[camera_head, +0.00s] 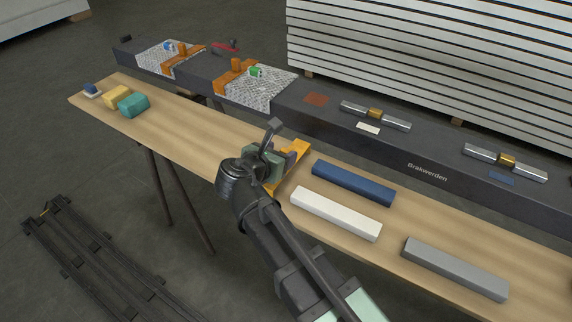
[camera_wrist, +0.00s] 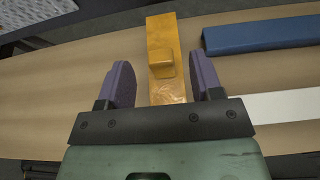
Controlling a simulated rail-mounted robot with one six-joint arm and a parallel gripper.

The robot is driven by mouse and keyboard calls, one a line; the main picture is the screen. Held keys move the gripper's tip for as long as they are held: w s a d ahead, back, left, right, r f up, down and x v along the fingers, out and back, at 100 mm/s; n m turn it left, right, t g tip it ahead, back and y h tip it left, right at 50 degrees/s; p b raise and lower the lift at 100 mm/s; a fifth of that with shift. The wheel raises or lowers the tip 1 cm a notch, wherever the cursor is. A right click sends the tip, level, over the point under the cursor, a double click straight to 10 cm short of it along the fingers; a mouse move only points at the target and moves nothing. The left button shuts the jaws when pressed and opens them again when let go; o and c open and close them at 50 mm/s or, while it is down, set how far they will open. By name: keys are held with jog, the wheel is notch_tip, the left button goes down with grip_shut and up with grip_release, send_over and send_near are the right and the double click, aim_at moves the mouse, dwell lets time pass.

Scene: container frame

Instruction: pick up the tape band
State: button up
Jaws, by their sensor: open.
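The tape band, an orange strip with a small raised orange block (camera_wrist: 168,62), lies on the wooden bench in the wrist view. In the head view, part of the band (camera_head: 296,152) shows beside my gripper (camera_head: 272,172), which hides the rest. In the wrist view my gripper (camera_wrist: 162,75) is open, with one purple finger on each side of the band around the block. The fingers look apart from the band; their height above the bench is unclear.
A blue bar (camera_head: 353,183), a white bar (camera_head: 336,213) and a grey bar (camera_head: 454,268) lie right of the band. Yellow (camera_head: 117,97) and teal (camera_head: 133,105) blocks stand at the bench's left end. A dark beam (camera_head: 330,125) with patches and orange bands runs behind.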

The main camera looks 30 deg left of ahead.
aim_at(285, 150)
jog(key=b+x, duration=0.2)
jog(key=x, duration=0.3)
jog(key=shift+w+f, duration=0.1)
jog(key=c, duration=1)
notch_tip(285, 150, up, 20)
jog(key=p, duration=2)
jog(key=shift+r, duration=0.2)
